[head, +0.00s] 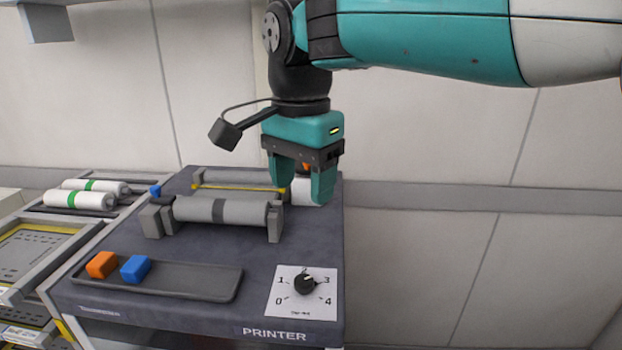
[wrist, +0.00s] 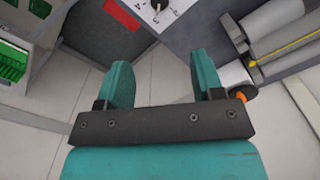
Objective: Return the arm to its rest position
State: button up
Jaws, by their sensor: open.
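My gripper (head: 302,185) hangs from the teal arm, fingers pointing down, above the right rear part of the dark printer table (head: 255,262). Its two teal fingers are apart with nothing between them. They also show open in the wrist view (wrist: 166,80), with the floor and the table's edge beyond them. A white cylinder with an orange end (wrist: 238,78) lies beyond the right finger in the wrist view; in the head view it is partly hidden behind the gripper.
A grey roller (head: 190,209) sits in brackets on the table. A tray (head: 195,288) holds an orange block (head: 102,265) and a blue block (head: 135,269). A dial (head: 305,284) is at the front right. White rolls (head: 80,199) lie on a trolley at left. Right of the table is clear.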

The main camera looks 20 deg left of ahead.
jog(key=shift+d, duration=0.1)
dwell(0.3)
jog(key=w+d+n, duration=0.1)
jog(key=d+n, duration=0.2)
jog(key=d, duration=0.9)
jog(key=s+d+f+n+y, duration=0.2)
jog(key=s+d+f+n, duration=0.1)
jog(key=s+d, duration=0.5)
jog(key=s+d+f+n+y, duration=0.2)
jog(key=s+d+n, duration=0.3)
jog(key=s+d, duration=0.3)
jog(key=shift+s+d+f, duration=0.3)
jog(key=shift+d+f, duration=0.4)
jog(key=shift+d, duration=0.05)
jog(key=shift+c, duration=1.3)
jog(key=shift+a, duration=0.15)
jog(key=shift+c, duration=0.4)
